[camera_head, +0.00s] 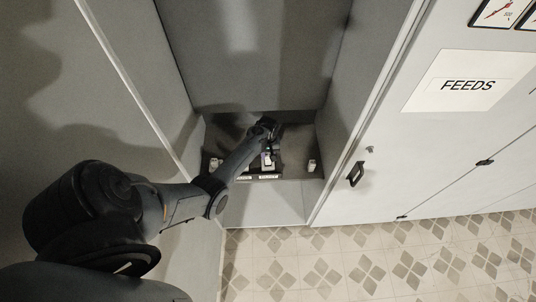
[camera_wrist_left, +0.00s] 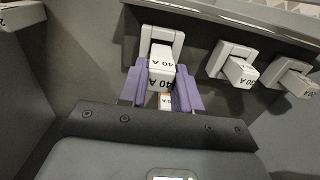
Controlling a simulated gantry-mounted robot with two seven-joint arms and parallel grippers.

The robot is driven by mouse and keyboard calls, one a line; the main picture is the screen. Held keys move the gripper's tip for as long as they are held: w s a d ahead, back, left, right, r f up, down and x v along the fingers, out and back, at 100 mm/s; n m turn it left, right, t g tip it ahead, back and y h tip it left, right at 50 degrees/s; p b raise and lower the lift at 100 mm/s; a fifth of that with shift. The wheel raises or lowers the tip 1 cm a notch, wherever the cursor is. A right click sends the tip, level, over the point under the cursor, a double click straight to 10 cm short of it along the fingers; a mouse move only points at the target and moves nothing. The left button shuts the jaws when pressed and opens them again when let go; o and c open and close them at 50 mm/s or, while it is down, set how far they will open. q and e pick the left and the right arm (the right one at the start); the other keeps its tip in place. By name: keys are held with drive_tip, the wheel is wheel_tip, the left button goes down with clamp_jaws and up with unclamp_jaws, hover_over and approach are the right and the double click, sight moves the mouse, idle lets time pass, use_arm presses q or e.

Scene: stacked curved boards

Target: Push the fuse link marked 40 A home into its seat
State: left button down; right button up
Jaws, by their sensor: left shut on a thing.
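In the left wrist view, a white fuse link marked 40 A (camera_wrist_left: 161,72) stands out from a pale square seat (camera_wrist_left: 150,38) on the grey panel. The purple fingers of my left gripper (camera_wrist_left: 162,88) are on either side of it and shut on it. In the head view, my left gripper (camera_head: 268,158) is inside the cabinet recess, small and dark. My right gripper is not in view.
Two more white fuse links, one in a middle seat (camera_wrist_left: 240,72) and one farther right (camera_wrist_left: 295,82), stick out of the panel close by. The grey cabinet walls (camera_head: 345,85) enclose my arm on both sides. A white panel marked FEEDS (camera_head: 468,84) is at the right.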

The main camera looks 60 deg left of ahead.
use_arm(q)
drive_tip(key=shift+f+b, duration=0.5)
drive_tip(key=shift+f, duration=0.35)
drive_tip(key=shift+f+b, duration=0.5)
drive_tip(key=shift+f, duration=0.3)
drive_tip(key=c, duration=0.7)
unclamp_jaws()
drive_tip(key=shift+r, duration=0.5)
wheel_tip(320, 180, up, 10)
drive_tip(key=shift+f+p, duration=0.1)
drive_tip(key=shift+p, duration=0.55)
